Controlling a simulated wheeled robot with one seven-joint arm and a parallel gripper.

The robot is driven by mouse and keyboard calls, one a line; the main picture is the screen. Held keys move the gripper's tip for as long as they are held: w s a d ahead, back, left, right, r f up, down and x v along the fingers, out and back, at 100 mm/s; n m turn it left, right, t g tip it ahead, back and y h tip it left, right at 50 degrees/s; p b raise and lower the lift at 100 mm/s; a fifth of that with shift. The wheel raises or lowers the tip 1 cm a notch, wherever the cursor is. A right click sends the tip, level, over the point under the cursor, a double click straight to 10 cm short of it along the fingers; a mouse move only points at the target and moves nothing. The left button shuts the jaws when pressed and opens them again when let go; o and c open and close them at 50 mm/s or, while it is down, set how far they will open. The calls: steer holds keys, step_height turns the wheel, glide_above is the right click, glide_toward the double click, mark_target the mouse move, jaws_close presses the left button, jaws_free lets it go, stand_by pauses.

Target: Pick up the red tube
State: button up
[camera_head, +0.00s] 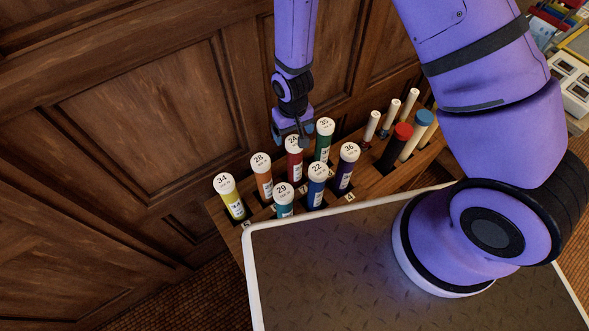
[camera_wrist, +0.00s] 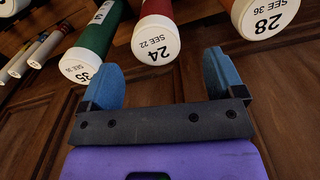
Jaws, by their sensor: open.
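The red tube (camera_head: 294,165) with a white cap marked 24 stands in a wooden rack among other tubes. In the wrist view the red tube (camera_wrist: 157,10) and its cap show just beyond my gripper (camera_wrist: 162,72), in line with the space between its two blue fingers. My gripper (camera_head: 291,137) is open and empty. In the head view it is at the red tube's cap, on its far side, and partly overlaps it. I cannot tell whether it touches the cap.
A green tube (camera_head: 324,143) and an orange tube (camera_head: 263,180) stand on either side of the red tube. Yellow, teal, blue and purple tubes stand close by. A wood-panelled wall (camera_head: 150,100) rises behind the rack.

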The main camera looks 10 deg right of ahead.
mark_target(295, 148)
steer(key=shift+d+f, duration=0.15)
steer(key=shift+f, duration=1.9)
steer(key=shift+d+f, duration=0.1)
steer(key=shift+f, duration=1.95)
steer(key=c, duration=1.4)
steer(key=shift+r, duration=0.1)
